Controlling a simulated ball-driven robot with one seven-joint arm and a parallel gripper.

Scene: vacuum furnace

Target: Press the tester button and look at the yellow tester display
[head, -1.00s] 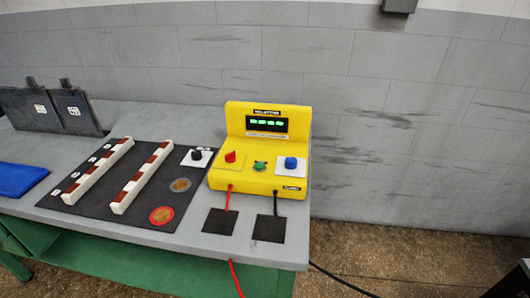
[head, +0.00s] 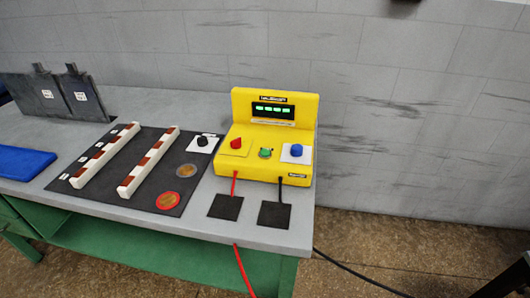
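The yellow tester (head: 240,170) stands at the right end of the grey workbench in the head view. Its dark display (head: 273,110) shows a row of green marks, too small to read for certain. On its sloped front are a red knob (head: 236,143), a green knob (head: 265,152) and a blue button (head: 296,150) on a white plate. Nothing touches the tester's controls.
A black mat (head: 150,195) holds two white-and-brown strips (head: 147,163). A blue pad (head: 22,163) lies left.

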